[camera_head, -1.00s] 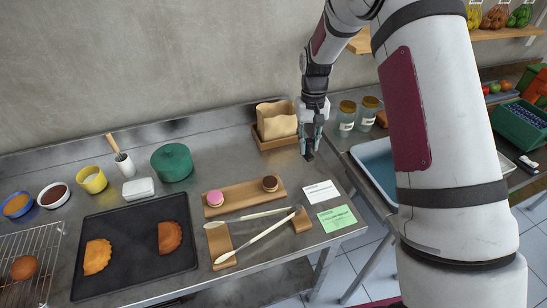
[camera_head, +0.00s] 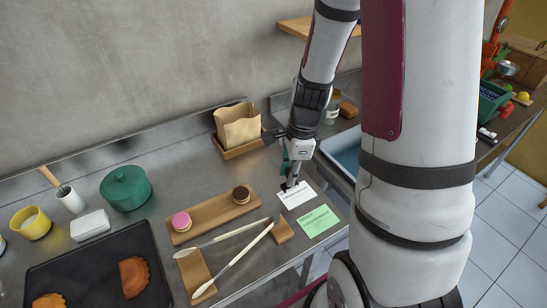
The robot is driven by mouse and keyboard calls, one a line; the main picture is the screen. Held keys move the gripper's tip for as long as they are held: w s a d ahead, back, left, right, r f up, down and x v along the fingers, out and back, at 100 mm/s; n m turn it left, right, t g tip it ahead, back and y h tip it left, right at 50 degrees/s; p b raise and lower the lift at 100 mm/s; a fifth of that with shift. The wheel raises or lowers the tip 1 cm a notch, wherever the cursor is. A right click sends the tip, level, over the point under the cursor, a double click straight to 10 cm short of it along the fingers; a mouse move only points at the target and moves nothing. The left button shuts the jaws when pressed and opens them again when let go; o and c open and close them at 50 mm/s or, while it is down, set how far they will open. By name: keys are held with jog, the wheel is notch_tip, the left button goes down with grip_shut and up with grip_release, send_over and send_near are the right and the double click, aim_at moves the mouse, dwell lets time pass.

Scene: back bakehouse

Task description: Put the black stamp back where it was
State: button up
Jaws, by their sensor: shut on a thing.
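My gripper (camera_head: 289,179) points down over the steel worktop, at the upper left corner of a white card (camera_head: 297,195). It is shut on the black stamp (camera_head: 285,187), a small dark piece that shows just below the fingertips. The fingers hide most of the stamp. I cannot tell whether it touches the worktop or the card.
A green card (camera_head: 318,221) lies nearer the front edge. A wooden tray (camera_head: 241,150) with a paper bag stands behind. A blue basin (camera_head: 346,155) is right.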

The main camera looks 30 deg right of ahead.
jog(key=w+d, duration=0.1)
jog(key=w, duration=0.3)
jog(key=w+d+f, duration=0.1)
jog(key=w, duration=0.3)
jog(key=w+d, duration=0.1)
jog(key=w, duration=0.4)
jog(key=shift+d+f, duration=0.1)
jog(key=shift+f, duration=0.05)
jog(key=shift+w+f+p, duration=0.1)
jog(key=shift+f+p, duration=0.6)
jog(key=shift+f, duration=1.05)
jog(key=shift+f, duration=0.15)
jog(key=o, duration=0.9)
